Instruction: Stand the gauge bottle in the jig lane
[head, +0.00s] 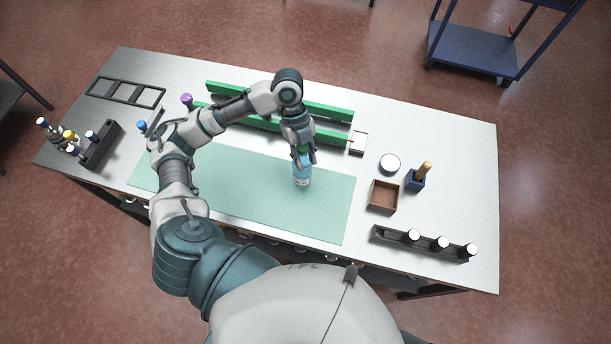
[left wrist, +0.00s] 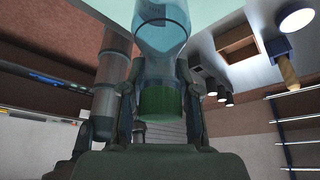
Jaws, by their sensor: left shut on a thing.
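The jig lane, two long green rails (head: 328,108), lies behind the gripper, partly hidden by my left arm. My right gripper is not in view.
The green mat (head: 240,200) is mostly bare. To the right are a white-topped round item (head: 390,163), a brown box (head: 383,196), a blue holder (head: 415,181) and a dark rack (head: 390,239). A purple-capped bottle (head: 187,101) stands left.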

